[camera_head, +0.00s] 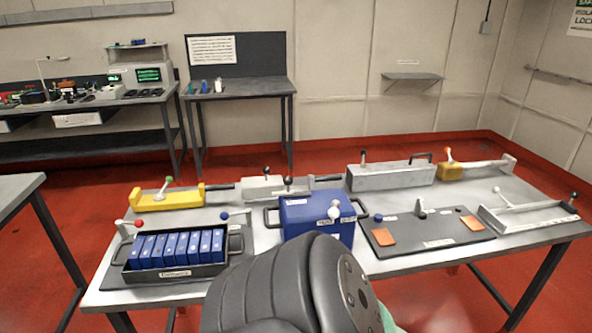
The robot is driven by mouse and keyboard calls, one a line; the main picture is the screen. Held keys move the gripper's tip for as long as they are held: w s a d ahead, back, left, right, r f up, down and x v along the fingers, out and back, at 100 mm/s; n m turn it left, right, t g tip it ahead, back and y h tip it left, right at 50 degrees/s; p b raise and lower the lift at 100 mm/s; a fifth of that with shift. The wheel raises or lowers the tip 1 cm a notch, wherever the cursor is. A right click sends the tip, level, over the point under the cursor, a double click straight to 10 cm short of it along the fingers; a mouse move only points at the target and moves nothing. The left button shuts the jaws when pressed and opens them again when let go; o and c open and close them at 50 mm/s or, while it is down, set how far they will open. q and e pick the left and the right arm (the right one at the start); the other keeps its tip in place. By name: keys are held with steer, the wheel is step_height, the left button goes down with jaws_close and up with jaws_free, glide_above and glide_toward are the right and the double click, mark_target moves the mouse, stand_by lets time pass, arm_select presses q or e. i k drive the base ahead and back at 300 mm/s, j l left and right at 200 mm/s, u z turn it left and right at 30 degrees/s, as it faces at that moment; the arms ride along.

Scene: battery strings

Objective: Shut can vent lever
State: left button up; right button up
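A blue box-like can (300,217) with black side handles stands at the middle of the metal table. A lever with a pale knob (335,211) is on its front right, near small white labels. I cannot tell from here whether this lever is the vent lever or whether it is open or shut. My dark arm link (285,285) rises from the bottom edge and hides the can's lower front. Neither of my grippers shows in the view.
A black tray of blue cells (178,276) is on the left of the table. A yellow fixture (168,198), a grey long box (392,177) and a dark panel with orange pads (437,245) surround the can. A white channel with a lever (529,217) is at right.

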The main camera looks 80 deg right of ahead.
mark_target(334, 213)
steer(key=z, duration=3)
